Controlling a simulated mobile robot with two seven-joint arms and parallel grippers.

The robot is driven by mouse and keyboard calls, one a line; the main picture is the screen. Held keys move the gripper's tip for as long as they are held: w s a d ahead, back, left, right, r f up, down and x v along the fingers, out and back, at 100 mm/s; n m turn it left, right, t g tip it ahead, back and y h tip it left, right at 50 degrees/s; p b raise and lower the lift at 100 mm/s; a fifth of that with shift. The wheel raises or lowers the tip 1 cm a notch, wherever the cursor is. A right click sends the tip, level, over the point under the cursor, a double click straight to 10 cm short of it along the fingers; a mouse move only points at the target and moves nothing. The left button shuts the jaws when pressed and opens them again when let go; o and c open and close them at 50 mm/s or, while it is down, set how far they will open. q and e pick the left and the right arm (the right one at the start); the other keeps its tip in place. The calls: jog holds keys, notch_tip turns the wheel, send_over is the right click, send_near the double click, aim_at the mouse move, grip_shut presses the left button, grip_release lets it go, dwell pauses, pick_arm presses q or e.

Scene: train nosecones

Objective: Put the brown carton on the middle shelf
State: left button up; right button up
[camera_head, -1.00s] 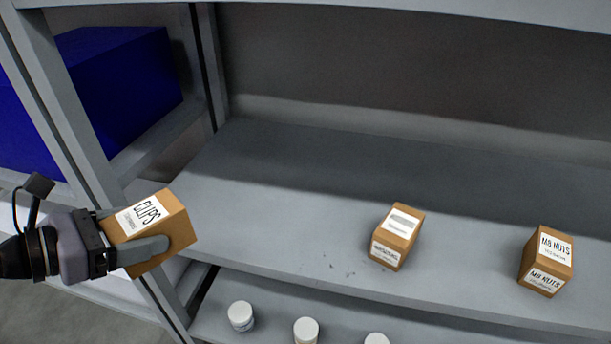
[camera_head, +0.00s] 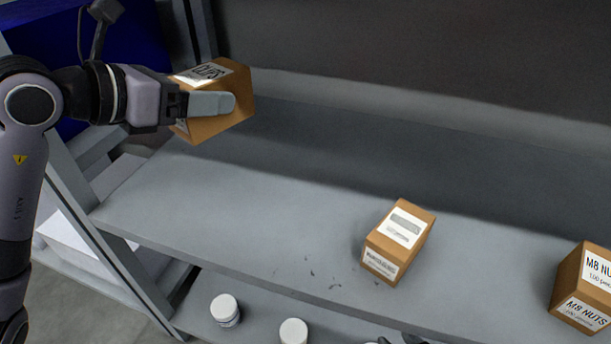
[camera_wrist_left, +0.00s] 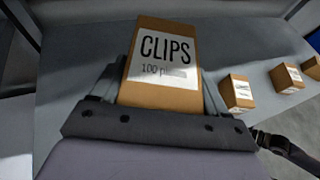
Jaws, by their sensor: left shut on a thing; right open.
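The brown carton (camera_head: 215,126) with a white CLIPS label is held in my left gripper (camera_head: 214,100). The fingers are shut on its sides. In the head view it is above the left part of the middle shelf (camera_head: 230,215), apart from the surface. In the left wrist view the carton (camera_wrist_left: 162,92) is between the fingers, with its label facing the camera. A small dark part of my right gripper (camera_head: 402,340) shows at the bottom edge; it is open and mostly out of frame.
Another brown carton (camera_head: 400,240) stands mid-shelf, and an M8 NUTS carton (camera_head: 568,283) stands further right. White-capped jars (camera_head: 225,308) stand on the lower shelf. A grey upright (camera_head: 90,225) bounds the shelf at left, with a blue box (camera_head: 48,40) beyond. The shelf's left part is clear.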

pick_arm(q)
notch_tip(320, 180, down, 16)
jog(key=b, duration=0.3)
jog(key=shift+f+b, duration=0.3)
notch_tip(320, 180, down, 3)
jog(key=shift+f+b, duration=0.2)
jog(key=shift+b, duration=0.25)
jog(key=shift+f, duration=0.1)
jog(key=o, duration=1.1)
jog(key=shift+s+a+r, duration=0.15)
jog(key=shift+a+r, duration=0.05)
jog(key=shift+a, duration=0.05)
jog(key=p+v, duration=0.1)
jog(key=v, duration=1)
jog(key=shift+s+a, duration=0.15)
jog(key=shift+s, duration=0.15)
pick_arm(e)
jog(key=shift+w+a+f, duration=0.3)
jog(key=shift+a+f, duration=0.35)
jog(key=shift+f, duration=0.05)
